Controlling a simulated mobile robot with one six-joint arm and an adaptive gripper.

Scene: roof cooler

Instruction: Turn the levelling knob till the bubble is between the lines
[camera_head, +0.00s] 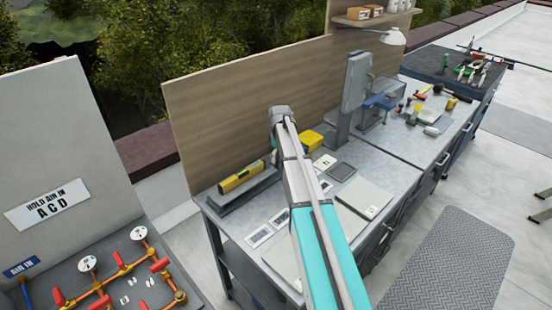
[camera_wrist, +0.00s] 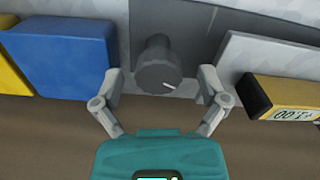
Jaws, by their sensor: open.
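The levelling knob (camera_wrist: 158,68) is a dark grey round knob with a white mark, on a dark grey plate in the wrist view. My gripper (camera_wrist: 158,76) is open, with one finger on each side of the knob and gaps between. I cannot tell how deep the fingers reach. In the head view a yellow spirit level (camera_head: 241,177) lies on a grey bar at the left end of the workbench. Its bubble and lines are too small to read. The knob and my gripper are not clear in the head view.
In the wrist view a blue block (camera_wrist: 62,58) stands left of the knob and a yellow and black box (camera_wrist: 285,97) right of it. In the head view flat plates (camera_head: 364,198) lie on the workbench (camera_head: 297,183). A panel with red valves (camera_head: 120,260) is at lower left.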

